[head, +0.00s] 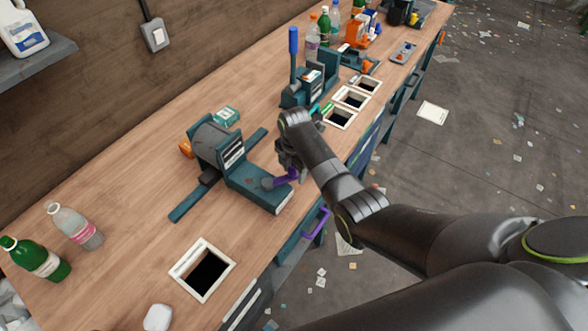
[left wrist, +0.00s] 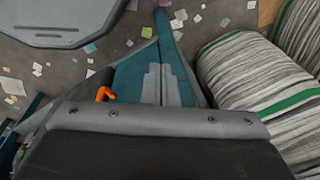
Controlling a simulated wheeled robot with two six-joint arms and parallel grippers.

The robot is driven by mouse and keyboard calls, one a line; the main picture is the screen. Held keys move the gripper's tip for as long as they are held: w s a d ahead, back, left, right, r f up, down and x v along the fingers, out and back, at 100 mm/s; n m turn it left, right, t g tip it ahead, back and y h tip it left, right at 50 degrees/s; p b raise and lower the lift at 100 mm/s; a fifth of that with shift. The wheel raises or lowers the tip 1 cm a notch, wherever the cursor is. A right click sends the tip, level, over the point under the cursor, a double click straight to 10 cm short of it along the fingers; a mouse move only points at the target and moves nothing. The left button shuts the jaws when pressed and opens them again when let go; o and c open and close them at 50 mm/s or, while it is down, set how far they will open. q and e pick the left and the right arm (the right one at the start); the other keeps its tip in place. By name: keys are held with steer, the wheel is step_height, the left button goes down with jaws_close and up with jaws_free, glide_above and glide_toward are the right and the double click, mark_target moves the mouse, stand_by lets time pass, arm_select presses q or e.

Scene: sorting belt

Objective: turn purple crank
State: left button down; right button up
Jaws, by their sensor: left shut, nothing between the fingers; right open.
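The purple crank (head: 280,181) is a short purple handle on the near end of a teal machine (head: 250,188) with a grey drum, on the wooden bench. My right gripper (head: 292,168) is open, pointing down right at the handle's far end. It partly hides that end, and I cannot tell whether the fingers are around the handle or touching it. My left gripper (left wrist: 162,82) shows only in the left wrist view. Its grey stepped fingers are shut with nothing between them, well away from the crank, which does not show there.
A white-framed opening (head: 203,270) lies at the near bench; several more sit beyond my right arm. A second teal machine with a blue lever (head: 293,55) stands farther back. A purple pull (head: 316,223) is on the bench front. Bottles (head: 75,227) stand at left.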

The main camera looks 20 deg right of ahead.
jaws_close()
steer(key=shift+f, duration=0.1)
stand_by(0.3)
